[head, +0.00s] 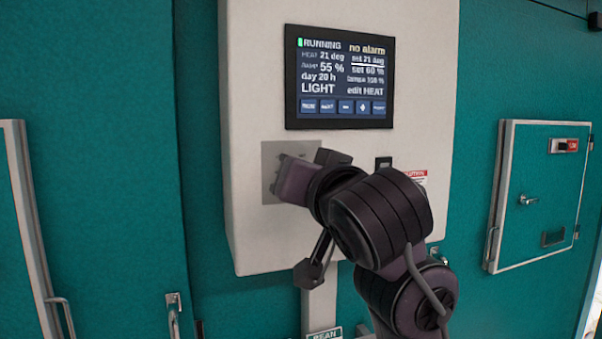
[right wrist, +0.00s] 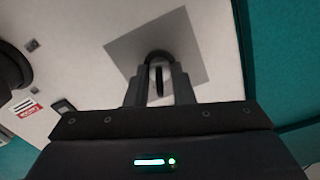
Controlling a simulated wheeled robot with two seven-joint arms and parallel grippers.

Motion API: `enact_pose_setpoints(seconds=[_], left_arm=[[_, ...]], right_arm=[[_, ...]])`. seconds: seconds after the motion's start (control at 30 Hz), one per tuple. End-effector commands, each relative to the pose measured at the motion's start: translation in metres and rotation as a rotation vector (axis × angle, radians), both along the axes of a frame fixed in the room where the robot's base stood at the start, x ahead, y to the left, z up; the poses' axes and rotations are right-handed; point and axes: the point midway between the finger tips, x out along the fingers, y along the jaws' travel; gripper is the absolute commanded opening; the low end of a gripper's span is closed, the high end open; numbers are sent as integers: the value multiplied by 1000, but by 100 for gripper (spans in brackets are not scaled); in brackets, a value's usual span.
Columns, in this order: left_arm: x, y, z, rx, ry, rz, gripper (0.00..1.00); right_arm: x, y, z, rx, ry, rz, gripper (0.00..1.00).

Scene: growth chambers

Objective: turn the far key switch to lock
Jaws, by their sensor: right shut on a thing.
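The key switch (right wrist: 159,57) has a dark round collar and a thin dark key, set on a square grey plate (right wrist: 118,45). In the head view the same plate (head: 270,152) is on the left of the pale control box, below the screen. My right gripper (right wrist: 159,88) is shut on the key, with one finger on each side of it. In the head view my right gripper (head: 281,180) reaches the plate and hides the key and most of the switch. The lettering on the plate is too small to read. My left gripper is not in view.
The pale control box (head: 245,100) carries a lit screen (head: 340,78) reading RUNNING and no alarm. A small black part (head: 383,163) and a red-and-white label (head: 415,176) are right of my arm. A hatch with a latch (head: 530,200) is at the right.

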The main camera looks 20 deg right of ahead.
Motion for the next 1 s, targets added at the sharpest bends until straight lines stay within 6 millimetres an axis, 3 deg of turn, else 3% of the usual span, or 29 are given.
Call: enact_pose_setpoints(seconds=[0.6,1.0], left_arm=[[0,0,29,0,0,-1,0],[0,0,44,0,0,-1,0]], right_arm=[[0,1,1,-569,-13,1,0],[0,1,0,-817,-23,1,0]])
